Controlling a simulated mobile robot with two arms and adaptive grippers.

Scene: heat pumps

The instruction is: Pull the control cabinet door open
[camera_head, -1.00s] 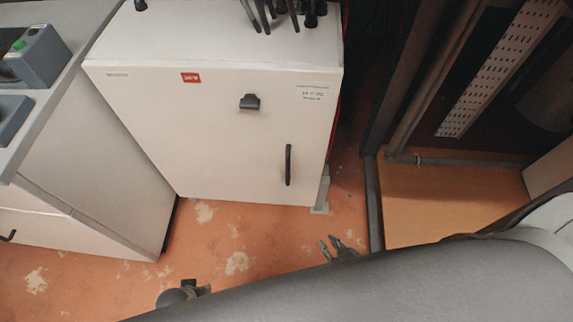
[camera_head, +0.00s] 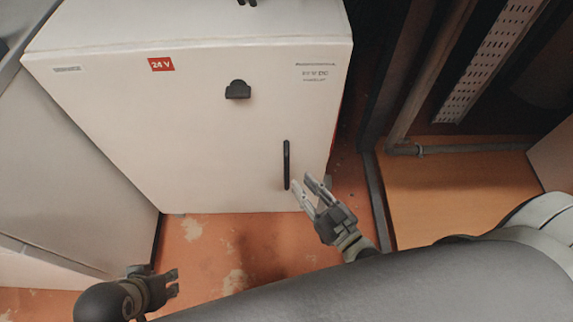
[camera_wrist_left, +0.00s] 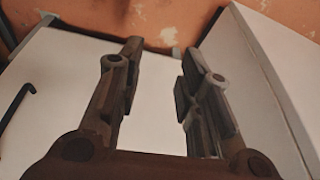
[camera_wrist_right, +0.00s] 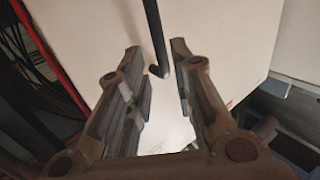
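The control cabinet (camera_head: 190,130) is a white box with a red 24 V label, and its door is shut. A black vertical bar handle (camera_head: 286,165) sits at the lower right of the door. A black latch (camera_head: 238,90) sits higher up. My right gripper (camera_head: 309,186) is open and empty, just right of the handle's lower end. In the right wrist view the handle (camera_wrist_right: 154,40) comes down between the open fingers (camera_wrist_right: 160,68), with no contact visible. My left gripper (camera_head: 176,282) is low at the left, away from the door; the left wrist view shows its fingers (camera_wrist_left: 166,62) apart and empty.
A grey-white cabinet (camera_head: 70,180) stands close on the left. A dark metal frame with pipes (camera_head: 440,75) is on the right. Cables (camera_wrist_right: 45,75) show at the left of the right wrist view. Orange floor (camera_head: 215,245) lies below the cabinet.

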